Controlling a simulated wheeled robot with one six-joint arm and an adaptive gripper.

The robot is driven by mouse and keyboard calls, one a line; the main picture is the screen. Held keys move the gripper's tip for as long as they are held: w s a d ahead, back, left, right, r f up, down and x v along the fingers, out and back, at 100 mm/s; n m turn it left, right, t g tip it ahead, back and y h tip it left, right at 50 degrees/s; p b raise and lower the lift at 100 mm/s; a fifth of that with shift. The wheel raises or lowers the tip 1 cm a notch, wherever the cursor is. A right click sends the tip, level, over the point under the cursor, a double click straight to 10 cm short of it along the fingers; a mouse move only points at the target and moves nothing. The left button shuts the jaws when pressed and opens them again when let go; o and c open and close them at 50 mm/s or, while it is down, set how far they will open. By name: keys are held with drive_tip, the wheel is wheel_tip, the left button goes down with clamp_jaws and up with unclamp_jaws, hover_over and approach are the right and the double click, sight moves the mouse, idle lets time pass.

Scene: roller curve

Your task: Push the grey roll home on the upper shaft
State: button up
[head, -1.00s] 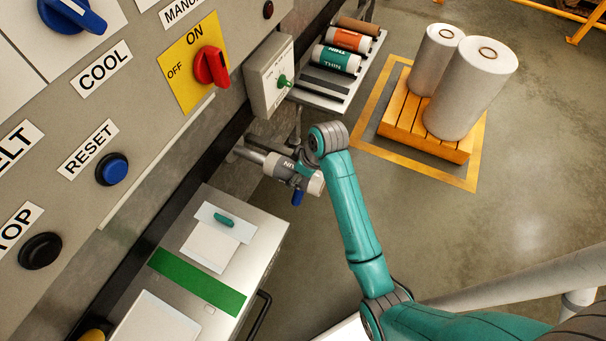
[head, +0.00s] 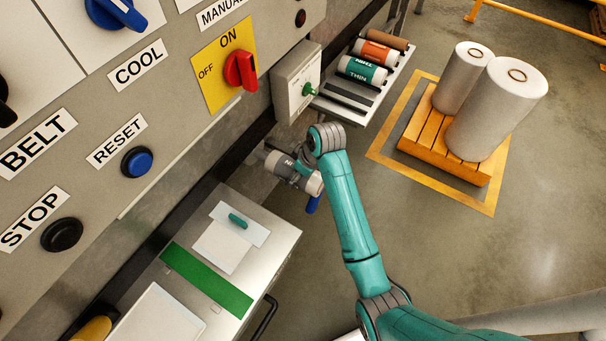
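The grey roll (head: 279,166), with part of a printed label showing, sits on a shaft at the machine's side below the control panel. Its inner end is close to the dark machine wall, and little bare shaft shows there. My gripper (head: 304,176) is at the roll's outer end, below the teal wrist. The wrist and the small dark parts there hide the fingers, so I cannot tell whether they touch the roll or are open. A blue lever-like piece (head: 313,204) hangs just below the outer end. A lower shaft is not clearly visible.
A rack (head: 345,112) holds teal, orange and brown rolls, beside a grey box with a green knob (head: 309,90). A metal cabinet (head: 270,255) stands below. The control panel (head: 190,120) is close on the left. A pallet (head: 440,150) with large white rolls stands right; floor between is clear.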

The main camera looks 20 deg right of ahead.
sight(284, 160)
drive_tip(key=shift+w+a, duration=0.55)
drive_tip(key=shift+w, duration=0.25)
drive_tip(key=shift+w+a, duration=0.55)
drive_tip(key=shift+w, duration=0.2)
drive_tip(key=shift+w+a, duration=0.55)
drive_tip(key=shift+w, duration=0.25)
drive_tip(key=o, duration=1.6)
drive_tip(key=shift+c, duration=0.2)
drive_tip(key=v, duration=1.2)
